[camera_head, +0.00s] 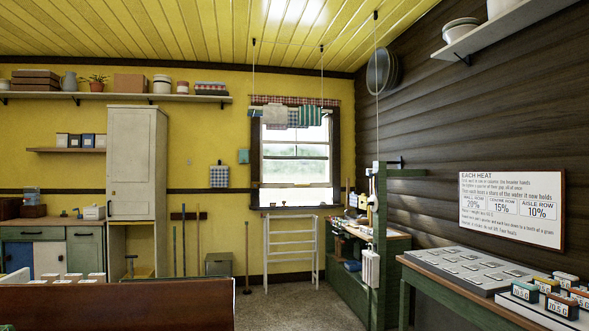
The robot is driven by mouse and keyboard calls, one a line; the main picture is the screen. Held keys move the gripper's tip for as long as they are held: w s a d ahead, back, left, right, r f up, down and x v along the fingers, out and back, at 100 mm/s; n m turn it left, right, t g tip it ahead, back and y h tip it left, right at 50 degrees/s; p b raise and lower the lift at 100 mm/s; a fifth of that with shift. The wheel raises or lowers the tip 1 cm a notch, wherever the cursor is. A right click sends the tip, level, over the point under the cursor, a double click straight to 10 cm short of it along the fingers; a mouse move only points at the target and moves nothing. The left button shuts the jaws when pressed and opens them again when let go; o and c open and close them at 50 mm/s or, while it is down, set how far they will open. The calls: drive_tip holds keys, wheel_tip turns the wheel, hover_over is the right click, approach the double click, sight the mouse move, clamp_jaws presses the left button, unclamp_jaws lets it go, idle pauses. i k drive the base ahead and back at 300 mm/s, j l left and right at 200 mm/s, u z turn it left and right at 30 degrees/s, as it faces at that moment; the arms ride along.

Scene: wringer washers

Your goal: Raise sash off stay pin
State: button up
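The window (295,157) is in the far yellow wall, a little right of the middle of the head view. Its white sash (295,158) sits in a dark wooden frame (255,165), with a crossbar at about mid height and bright daylight behind. A stay pin cannot be made out at this distance. Cloths hanging on a line cover the top of the window. My gripper is not in view, so its state and any hold do not show.
A brown wooden panel (120,306) blocks the near left foreground. A white rack (290,250) stands below the window. A green bench (348,262) and post are right of it. A table with plates (470,268) is at near right. Grey floor is clear in the middle.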

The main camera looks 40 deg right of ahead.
sight(329, 185)
drive_tip(key=i+l+z, duration=0.3)
drive_tip(key=i, duration=0.15)
drive_tip(key=i+l+z, duration=0.1)
drive_tip(key=i+z, duration=0.15)
drive_tip(key=i, duration=0.2)
drive_tip(key=i+z, duration=0.3)
drive_tip(key=i, duration=5.9)
drive_tip(key=l+z, duration=0.05)
drive_tip(key=l, duration=0.25)
